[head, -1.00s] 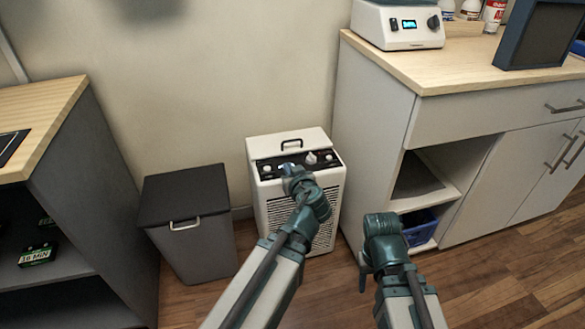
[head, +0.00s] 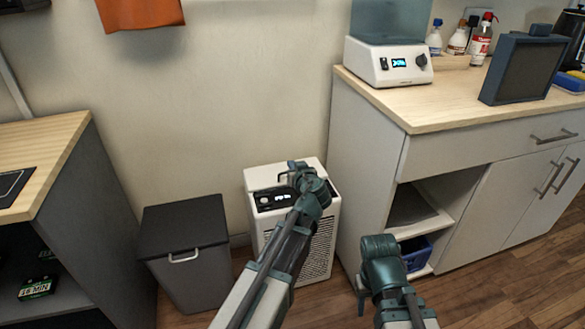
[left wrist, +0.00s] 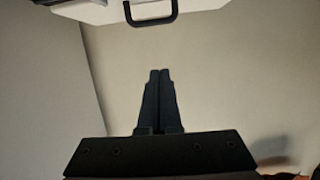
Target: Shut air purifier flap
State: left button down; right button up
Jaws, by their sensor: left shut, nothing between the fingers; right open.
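The white air purifier (head: 322,248) stands on the floor by the wall, with a dark control strip and a lit display near its top. A white top panel (head: 262,177) with a dark handle lies behind the strip; I cannot tell which part is the flap or how far it is open. My left gripper (head: 296,165) is over the purifier's top, and my arm hides part of it. In the left wrist view its fingers (left wrist: 157,75) are shut and empty, apart from a dark handle (left wrist: 150,14) on a white surface. My right gripper (head: 364,290) is open, right of the purifier, its fingers barely visible.
A grey bin (head: 188,262) with a dark lid stands left of the purifier. A white cabinet (head: 362,160) with a wooden top stands close on the right, with a blue crate (head: 416,256) in its open shelf. A grey shelf unit (head: 85,225) is at far left.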

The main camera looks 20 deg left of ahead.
pick_arm(q)
jog(key=b+x, duration=0.2)
jog(key=x, duration=0.6)
jog(key=shift+w+f, duration=0.2)
jog(key=f+b, duration=0.1)
jog(key=s+f+b, duration=0.1)
jog(key=shift+s+d+f+b, duration=0.2)
jog(key=shift+s+d+b, duration=0.05)
jog(key=shift+b, duration=0.1)
jog(key=shift+s+d+f+b, duration=0.25)
jog(key=shift+s+f+b, duration=0.1)
jog(key=shift+s+d+f+b, duration=0.25)
jog(key=shift+s+f+b, duration=0.25)
jog(key=shift+f+b, duration=0.25)
jog(key=shift+r, duration=0.1)
